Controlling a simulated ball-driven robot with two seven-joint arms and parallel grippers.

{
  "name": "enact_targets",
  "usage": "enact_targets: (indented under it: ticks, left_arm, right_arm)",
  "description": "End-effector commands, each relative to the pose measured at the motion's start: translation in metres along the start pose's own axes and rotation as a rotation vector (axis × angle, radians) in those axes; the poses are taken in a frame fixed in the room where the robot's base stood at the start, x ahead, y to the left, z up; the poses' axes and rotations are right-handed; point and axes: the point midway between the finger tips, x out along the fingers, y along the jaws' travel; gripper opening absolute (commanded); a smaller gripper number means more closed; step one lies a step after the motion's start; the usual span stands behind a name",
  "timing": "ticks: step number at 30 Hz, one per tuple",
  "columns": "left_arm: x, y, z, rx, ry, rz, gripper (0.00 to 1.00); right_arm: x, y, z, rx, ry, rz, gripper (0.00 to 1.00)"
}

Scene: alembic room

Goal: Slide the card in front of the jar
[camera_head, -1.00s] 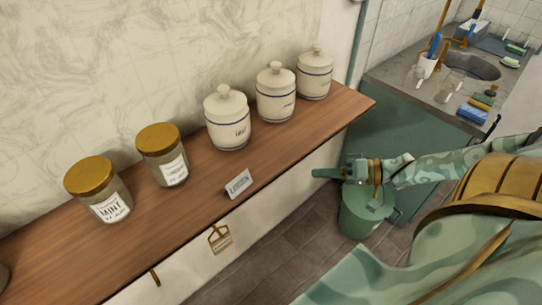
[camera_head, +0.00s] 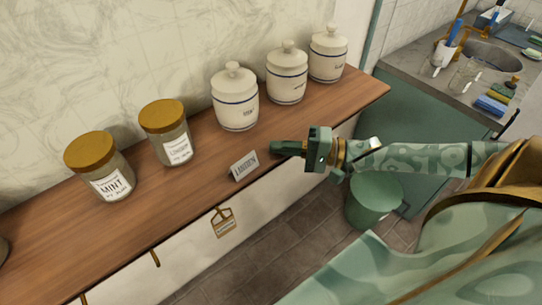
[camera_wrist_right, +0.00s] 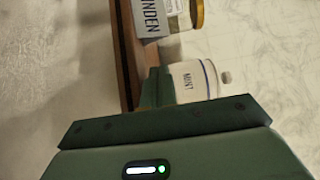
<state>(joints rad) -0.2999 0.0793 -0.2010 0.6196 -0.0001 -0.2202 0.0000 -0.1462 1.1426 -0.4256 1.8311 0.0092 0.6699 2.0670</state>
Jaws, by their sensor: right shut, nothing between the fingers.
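A small white card (camera_head: 243,165) lettered LINDEN stands near the front edge of the wooden shelf (camera_head: 140,235); in the wrist view its large lettering (camera_wrist_right: 150,15) is cut off at the top. A glass jar with a gold lid (camera_head: 166,132) stands behind it to the left, its label small. Another gold-lidded jar (camera_head: 101,166), labelled MINT, is farther left. My right gripper (camera_head: 276,148) is shut and empty, its fingertips just right of the card with a small gap. My left gripper is not in view.
A tag (camera_head: 223,222) hangs on the shelf's front. A green bin (camera_head: 374,200) stands on the floor. The shelf left of the card is clear.

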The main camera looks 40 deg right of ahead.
Motion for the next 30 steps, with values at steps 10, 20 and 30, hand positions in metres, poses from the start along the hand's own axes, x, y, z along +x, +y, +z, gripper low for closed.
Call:
enact_targets:
  ticks: [10,20,30]
  left_arm:
    - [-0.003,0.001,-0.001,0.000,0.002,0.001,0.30]
    - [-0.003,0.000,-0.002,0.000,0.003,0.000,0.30]
    - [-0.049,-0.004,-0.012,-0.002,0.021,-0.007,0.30]
  right_arm:
    - [0.021,0.000,0.025,0.002,-0.001,0.002,0.00]
    - [0.022,0.000,0.026,0.002,-0.001,0.002,0.00]
    - [0.071,-0.009,0.073,0.005,0.001,-0.005,0.00]
